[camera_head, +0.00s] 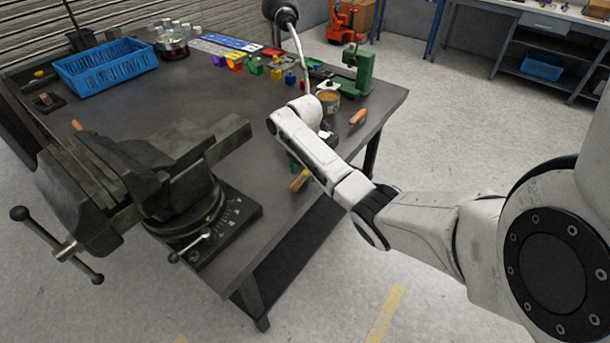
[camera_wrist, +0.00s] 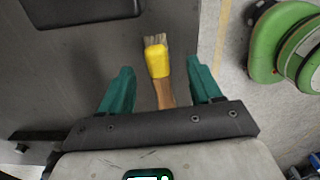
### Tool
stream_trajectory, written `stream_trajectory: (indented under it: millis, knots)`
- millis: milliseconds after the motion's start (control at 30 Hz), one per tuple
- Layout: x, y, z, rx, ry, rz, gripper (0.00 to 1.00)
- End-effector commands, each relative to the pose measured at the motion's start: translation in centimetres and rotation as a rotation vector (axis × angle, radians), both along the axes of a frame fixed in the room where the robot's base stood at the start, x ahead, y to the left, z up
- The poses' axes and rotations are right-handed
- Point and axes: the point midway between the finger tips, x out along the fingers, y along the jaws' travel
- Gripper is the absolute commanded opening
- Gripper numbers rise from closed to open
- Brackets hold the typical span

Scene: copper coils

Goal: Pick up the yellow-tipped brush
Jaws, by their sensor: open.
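The yellow-tipped brush (camera_wrist: 157,62) lies on the dark bench top in the wrist view, with pale bristles pointing up the picture and a wooden handle running down between my fingers. In the head view its wooden handle (camera_head: 299,181) shows near the bench's right edge, partly hidden by my arm. My gripper (camera_wrist: 160,68) is open, with one teal finger on each side of the brush. Both fingers appear apart from it, and I cannot tell the height gap. In the head view my gripper is mostly hidden behind my arm.
A large vise (camera_head: 150,180) stands on the near left of the bench (camera_head: 225,95). Another wooden-handled item (camera_head: 357,117), a can (camera_head: 328,102) and a green press (camera_head: 360,70) stand beyond my arm. A blue basket (camera_head: 105,68) and several small coloured blocks are at the back.

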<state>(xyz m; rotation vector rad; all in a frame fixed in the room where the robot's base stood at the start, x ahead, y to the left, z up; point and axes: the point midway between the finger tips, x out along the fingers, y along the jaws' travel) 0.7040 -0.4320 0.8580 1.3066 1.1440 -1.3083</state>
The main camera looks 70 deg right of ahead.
Motion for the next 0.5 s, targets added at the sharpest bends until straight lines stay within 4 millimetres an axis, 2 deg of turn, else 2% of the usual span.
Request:
stream_trajectory:
  millis: [100, 200, 433, 500]
  knots:
    - [0.0, 0.0, -1.4, 0.0, 0.001, 0.0, 0.64]
    - [0.0, 0.0, -2.0, 0.0, 0.0, 0.0, 0.64]
    - [0.0, 0.0, -2.1, 0.0, -0.002, 0.0, 0.64]
    - [0.0, 0.0, -2.1, 0.0, -0.001, 0.0, 0.57]
